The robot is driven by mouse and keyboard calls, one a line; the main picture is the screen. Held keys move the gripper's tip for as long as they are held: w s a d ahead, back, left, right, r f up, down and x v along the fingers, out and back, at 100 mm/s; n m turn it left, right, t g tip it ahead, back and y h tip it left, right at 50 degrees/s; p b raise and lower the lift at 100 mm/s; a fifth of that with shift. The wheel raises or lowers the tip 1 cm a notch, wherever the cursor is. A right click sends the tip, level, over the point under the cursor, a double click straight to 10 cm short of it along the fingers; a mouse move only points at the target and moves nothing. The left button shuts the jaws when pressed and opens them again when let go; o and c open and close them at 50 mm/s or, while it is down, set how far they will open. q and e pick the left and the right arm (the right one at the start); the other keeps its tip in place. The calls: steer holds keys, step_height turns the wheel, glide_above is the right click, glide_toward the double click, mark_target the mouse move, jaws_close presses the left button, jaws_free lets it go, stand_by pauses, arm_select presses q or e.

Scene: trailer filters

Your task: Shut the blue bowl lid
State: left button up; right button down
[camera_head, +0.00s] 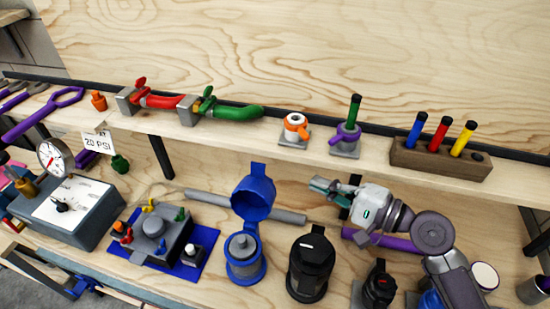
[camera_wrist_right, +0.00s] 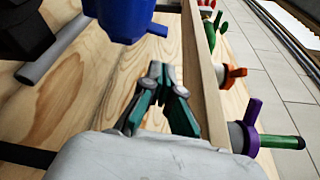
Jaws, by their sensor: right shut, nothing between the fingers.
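The blue bowl lid (camera_head: 253,197) stands raised and open on its hinge, above the blue bowl (camera_head: 245,268). A grey round part with a small knob sits inside the bowl. My right gripper (camera_head: 316,185) is to the right of the lid, apart from it, with its fingers together and empty. In the right wrist view, the fingers (camera_wrist_right: 163,75) come together at the tips, and a blue part that looks like the lid (camera_wrist_right: 120,18) is beyond them at the top. My left gripper is not in view.
A black lidded canister (camera_head: 311,262) stands right of the bowl. A valve block (camera_head: 155,238) on a blue mat is to its left. A grey bar (camera_head: 285,215) lies behind the lid. The shelf (camera_head: 250,130) above holds valves and a wooden block of coloured handles (camera_head: 440,158).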

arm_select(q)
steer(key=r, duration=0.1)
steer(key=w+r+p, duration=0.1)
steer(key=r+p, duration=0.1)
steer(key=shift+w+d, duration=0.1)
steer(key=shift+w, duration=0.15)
arm_select(e)
steer(key=r+x, duration=0.1)
steer(key=x, duration=1)
steer(key=shift+a+f, duration=0.15)
steer(key=shift+f, duration=0.3)
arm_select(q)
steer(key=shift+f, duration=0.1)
arm_select(e)
steer(key=shift+w, duration=0.1)
